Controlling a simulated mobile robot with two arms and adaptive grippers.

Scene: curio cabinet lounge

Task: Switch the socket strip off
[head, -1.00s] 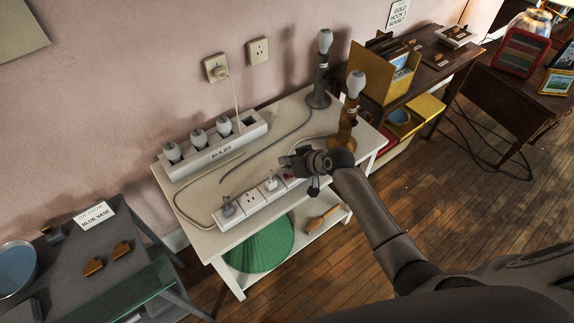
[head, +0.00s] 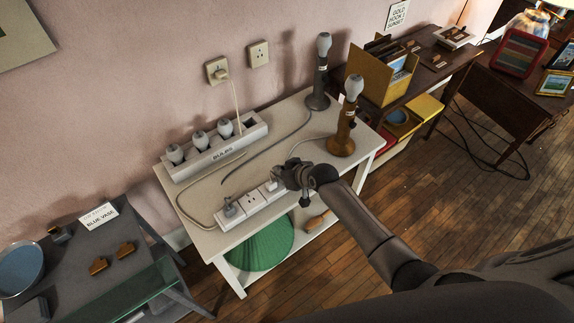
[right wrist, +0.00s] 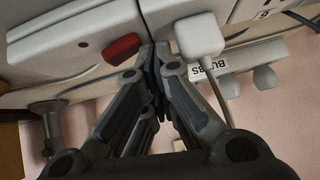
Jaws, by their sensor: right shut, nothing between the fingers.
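The white socket strip (head: 255,201) lies along the front of the white table, with a grey plug (head: 229,206) and a white plug (head: 271,186) in it. In the head view my right gripper (head: 280,178) covers its right end. In the right wrist view the strip (right wrist: 75,58) runs across the top. Its red switch (right wrist: 121,48) shows just left of my right fingertips (right wrist: 155,50), which are shut and empty, close to the strip. I cannot tell whether they touch it. The white plug (right wrist: 200,36) is just right of the fingertips. My left gripper is not in view.
A white bulb box (head: 215,154) with several bulbs stands at the back of the table (head: 195,200). A grey lamp (head: 321,75) and a brown lamp (head: 345,125) stand at its right. Cords lie across the tabletop. A wall outlet (head: 216,70) holds a plug.

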